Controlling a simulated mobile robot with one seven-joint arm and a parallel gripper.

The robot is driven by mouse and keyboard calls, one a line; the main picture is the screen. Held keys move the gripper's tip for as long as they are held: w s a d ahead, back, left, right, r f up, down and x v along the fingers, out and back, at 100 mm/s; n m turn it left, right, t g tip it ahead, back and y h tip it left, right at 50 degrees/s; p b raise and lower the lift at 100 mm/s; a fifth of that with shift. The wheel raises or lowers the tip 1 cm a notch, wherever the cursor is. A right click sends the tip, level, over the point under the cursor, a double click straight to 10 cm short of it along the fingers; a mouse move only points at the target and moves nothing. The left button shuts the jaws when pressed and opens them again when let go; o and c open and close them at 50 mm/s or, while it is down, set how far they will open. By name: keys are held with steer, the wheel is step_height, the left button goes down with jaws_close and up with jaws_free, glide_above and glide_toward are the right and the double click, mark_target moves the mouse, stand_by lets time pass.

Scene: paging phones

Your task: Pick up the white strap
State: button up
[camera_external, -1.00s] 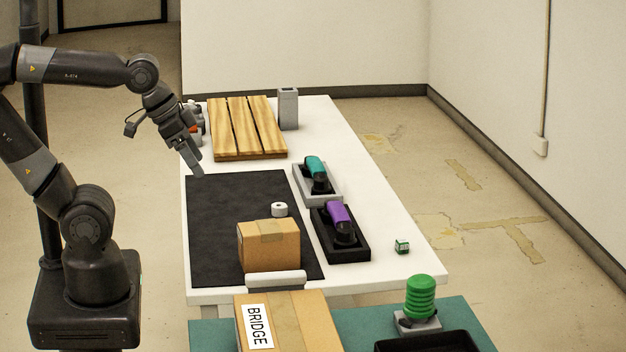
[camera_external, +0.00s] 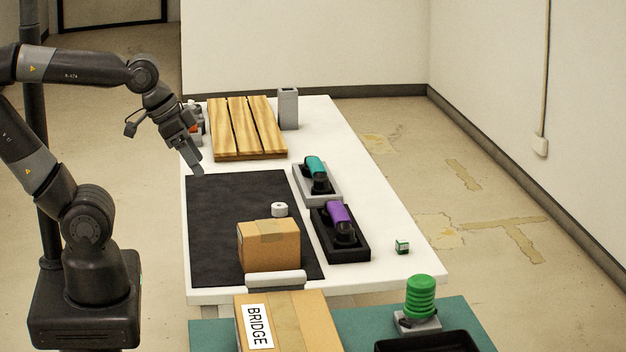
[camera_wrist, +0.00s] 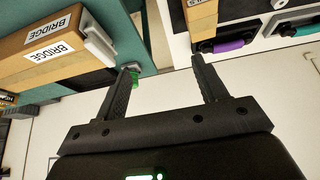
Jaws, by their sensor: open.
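In the wrist view a white strap-like piece (camera_wrist: 98,40) shows at the end of a BRIDGE box. My gripper (camera_external: 194,167) is above the table's left side, near the dark mat's far left corner, well away from the strap. In the wrist view its fingers (camera_wrist: 162,64) are apart with nothing between them.
A dark mat (camera_external: 230,205) carries a small white roll (camera_external: 279,209). Purple (camera_external: 339,213) and teal (camera_external: 315,166) handsets lie in cradles to the right. A slatted wooden board (camera_external: 243,128) and grey holder (camera_external: 288,108) stand at the back.

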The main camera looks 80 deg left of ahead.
steer(key=w+a+r+g, duration=0.1)
steer(key=w+a+g, duration=0.1)
steer(key=w+a, duration=0.65)
steer(key=m+g, duration=0.2)
steer(key=g, duration=0.2)
glide_above(280, 204)
step_height(280, 204, down, 19)
step_height(280, 204, down, 4)
steer(key=shift+f, duration=0.2)
steer(key=shift+d+f, duration=0.1)
steer(key=shift+f, duration=2.75)
steer(key=c, duration=1.1)
